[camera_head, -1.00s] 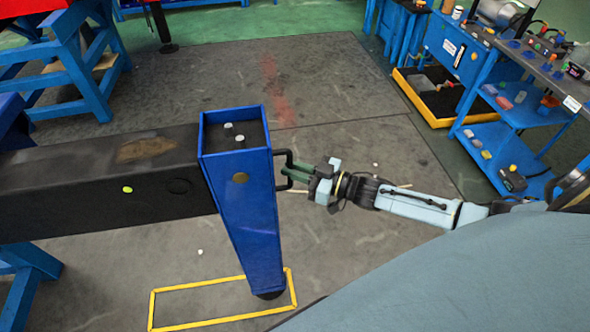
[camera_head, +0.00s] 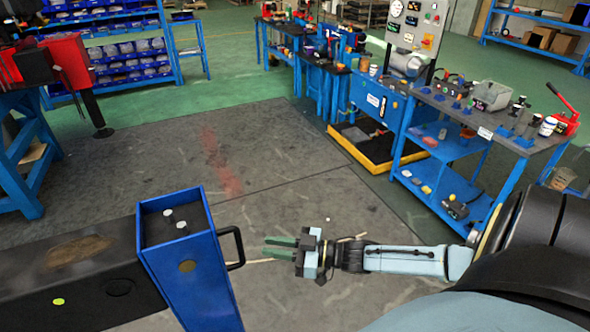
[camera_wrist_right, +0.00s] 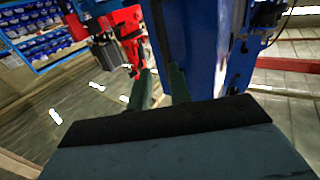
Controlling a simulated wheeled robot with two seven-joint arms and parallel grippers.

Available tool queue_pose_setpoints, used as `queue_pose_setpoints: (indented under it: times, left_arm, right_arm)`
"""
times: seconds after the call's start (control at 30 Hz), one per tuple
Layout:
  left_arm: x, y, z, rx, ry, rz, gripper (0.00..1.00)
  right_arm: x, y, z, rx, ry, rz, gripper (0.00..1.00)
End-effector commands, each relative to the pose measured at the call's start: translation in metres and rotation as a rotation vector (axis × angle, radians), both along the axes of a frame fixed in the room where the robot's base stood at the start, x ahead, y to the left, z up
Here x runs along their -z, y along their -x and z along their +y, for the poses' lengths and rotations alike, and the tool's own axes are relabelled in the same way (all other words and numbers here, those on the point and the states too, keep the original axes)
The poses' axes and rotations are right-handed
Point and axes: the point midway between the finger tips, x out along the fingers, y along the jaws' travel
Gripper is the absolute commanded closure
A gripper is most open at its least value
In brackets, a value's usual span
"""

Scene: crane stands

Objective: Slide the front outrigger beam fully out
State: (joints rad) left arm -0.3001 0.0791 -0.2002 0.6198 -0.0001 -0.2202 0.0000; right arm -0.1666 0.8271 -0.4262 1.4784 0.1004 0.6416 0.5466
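The dark outrigger beam (camera_head: 120,288) comes in from the lower left of the head view, with a bare brown patch and a green dot. Its blue end post (camera_head: 185,265) carries a black loop handle (camera_head: 237,248) on its right side. My right gripper (camera_head: 266,246) is open and empty, its green fingers just right of the handle and apart from it, pointing towards it. In the right wrist view the two fingers (camera_wrist_right: 163,85) are spread, with the blue post behind them; I cannot make out the handle there. The post's foot is out of frame. My left gripper is not in view.
A blue workbench (camera_head: 480,125) with tools and shelves stands at the right. A yellow-edged tray (camera_head: 365,150) lies on the floor beside it. A blue stand (camera_head: 30,160) with red parts is at the left. The grey floor mat (camera_head: 290,160) between is mostly clear.

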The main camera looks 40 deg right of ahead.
Motion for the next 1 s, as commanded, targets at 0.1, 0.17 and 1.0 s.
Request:
queue_pose_setpoints:
  times: [0.1, 0.17, 1.0]
  left_arm:
    - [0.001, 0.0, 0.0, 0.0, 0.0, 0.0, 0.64]
    - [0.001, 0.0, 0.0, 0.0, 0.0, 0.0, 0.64]
    - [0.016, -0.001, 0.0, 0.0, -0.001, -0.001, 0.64]
  right_arm:
    - [0.001, 0.021, -0.013, -0.002, 0.0, 0.003, 0.8]
    - [0.001, 0.028, -0.018, -0.002, 0.0, 0.002, 0.8]
    - [0.102, 0.054, -0.056, 0.202, 0.119, 0.159, 0.67]
